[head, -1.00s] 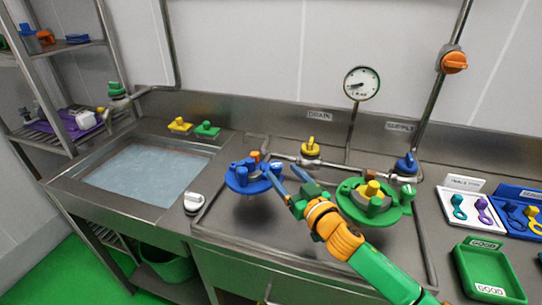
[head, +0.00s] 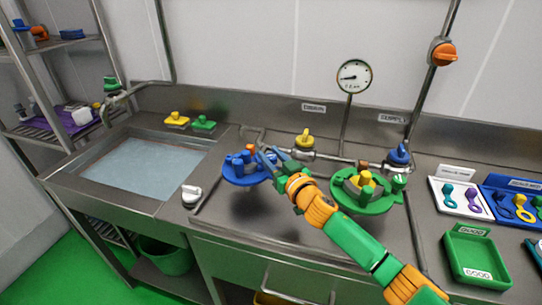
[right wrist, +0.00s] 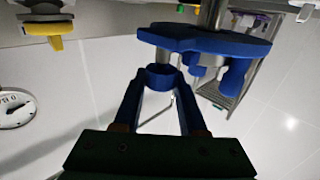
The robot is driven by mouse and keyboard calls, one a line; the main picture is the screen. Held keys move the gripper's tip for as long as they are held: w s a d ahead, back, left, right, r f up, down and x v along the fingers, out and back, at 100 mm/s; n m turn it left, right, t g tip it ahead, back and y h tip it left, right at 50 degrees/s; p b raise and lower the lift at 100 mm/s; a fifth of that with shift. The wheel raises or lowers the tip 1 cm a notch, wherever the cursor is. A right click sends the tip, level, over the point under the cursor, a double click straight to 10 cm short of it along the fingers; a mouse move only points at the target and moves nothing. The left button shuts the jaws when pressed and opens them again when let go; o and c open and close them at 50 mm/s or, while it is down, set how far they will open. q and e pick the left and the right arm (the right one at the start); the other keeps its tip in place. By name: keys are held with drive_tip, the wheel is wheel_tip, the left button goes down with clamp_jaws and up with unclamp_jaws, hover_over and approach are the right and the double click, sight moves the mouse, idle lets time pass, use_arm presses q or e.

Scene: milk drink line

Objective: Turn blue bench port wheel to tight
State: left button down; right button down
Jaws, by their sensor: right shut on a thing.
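The blue bench port wheel (head: 240,178) sits at the left part of the bench tray in the head view, with upright blue knobs on it and a small orange part behind. In the right wrist view the blue wheel (right wrist: 205,42) shows as a broad disc in front of the fingers. My right gripper (head: 268,158) reaches it from the right side. In the right wrist view the gripper's two fingers (right wrist: 162,88) are shut on a round blue knob at the wheel's edge. The fingers and arm hide part of the wheel's right side. My left gripper is not in view.
A green port (head: 350,203) with a yellow knob stands right of my right arm. Yellow (head: 304,140) and blue (head: 399,155) valves line the pipe behind, below a gauge (head: 354,76). A water-filled sink (head: 140,165) and a white knob (head: 191,194) lie left.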

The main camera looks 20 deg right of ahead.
drive_tip(key=shift+a+f+m+h+b, duration=0.1)
drive_tip(key=shift+f+m+h+b, duration=0.05)
drive_tip(key=shift+m+h+b, duration=0.55)
drive_tip(key=m+h+b, duration=0.2)
drive_tip(key=h+b, duration=0.1)
drive_tip(key=b, duration=0.1)
drive_tip(key=m+g+h+b, duration=0.1)
drive_tip(key=m+h+b, duration=0.1)
drive_tip(key=h+b, duration=0.2)
drive_tip(key=m+g+h+b, duration=0.1)
drive_tip(key=m+h+b, duration=0.1)
drive_tip(key=h+b, duration=0.2)
drive_tip(key=shift+f+m, duration=0.2)
drive_tip(key=shift+m, duration=0.2)
drive_tip(key=shift+r+m+g+h+b, duration=0.2)
drive_tip(key=shift+m+g+h+b, duration=0.35)
drive_tip(key=shift+h+b, duration=0.15)
drive_tip(key=shift+r+m+g+h+b, duration=0.15)
drive_tip(key=shift+m+g+h+b, duration=0.3)
drive_tip(key=shift+m+h+b, duration=0.2)
drive_tip(key=shift+c, duration=2.3)
unclamp_jaws()
